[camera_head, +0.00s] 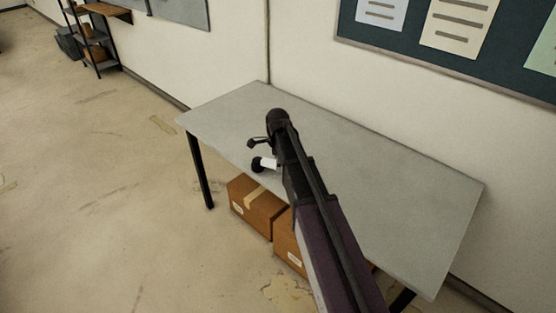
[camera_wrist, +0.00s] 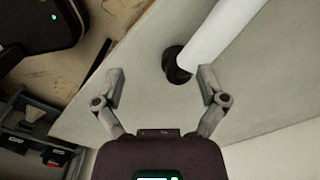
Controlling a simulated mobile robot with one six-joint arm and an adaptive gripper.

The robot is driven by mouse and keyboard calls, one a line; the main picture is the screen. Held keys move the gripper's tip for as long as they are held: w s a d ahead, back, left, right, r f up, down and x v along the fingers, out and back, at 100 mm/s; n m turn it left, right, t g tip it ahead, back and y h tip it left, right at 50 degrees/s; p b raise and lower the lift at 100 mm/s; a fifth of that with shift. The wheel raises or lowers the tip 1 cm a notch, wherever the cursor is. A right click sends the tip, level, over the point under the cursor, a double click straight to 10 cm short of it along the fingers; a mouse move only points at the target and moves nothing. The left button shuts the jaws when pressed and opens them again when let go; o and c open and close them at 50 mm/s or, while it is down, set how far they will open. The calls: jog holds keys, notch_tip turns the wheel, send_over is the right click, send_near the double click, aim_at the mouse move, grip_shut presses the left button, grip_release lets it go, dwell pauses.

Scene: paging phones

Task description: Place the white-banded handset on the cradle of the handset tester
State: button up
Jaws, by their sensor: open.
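The white-banded handset (camera_head: 269,163) lies on the grey table near its front edge, partly hidden by my arm in the head view. Its black end and white band show there. In the wrist view, the white band (camera_wrist: 218,35) runs to the upper right and out of the picture, with the black end (camera_wrist: 177,66) toward the middle. My gripper (camera_wrist: 163,80) is open and empty. The black end shows between the fingertips, nearer the right finger; I cannot tell the height gap. In the head view my gripper (camera_head: 257,143) is just above the handset. No handset tester or cradle is in view.
The grey table (camera_head: 400,215) stands against the wall and its visible top is otherwise bare. Cardboard boxes (camera_head: 257,203) sit under it. A pinboard (camera_head: 400,40) hangs above. A shelf rack (camera_head: 92,40) stands far left. The floor (camera_head: 90,180) at left is open.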

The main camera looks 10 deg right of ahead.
aim_at(275, 162)
jog(key=w+r+m+p, duration=0.4)
jog(key=w+r+m, duration=0.1)
jog(key=w+m, duration=0.1)
jog(key=shift+w+r, duration=0.25)
jog(key=shift+w, duration=0.25)
jog(key=shift+f, duration=0.1)
notch_tip(275, 162, down, 8)
jog(key=b, duration=0.8)
jog(key=shift+f, duration=0.2)
jog(key=shift+d+f+b, duration=0.2)
jog(key=shift+f+b, duration=2.4)
jog(key=shift+b, duration=0.2)
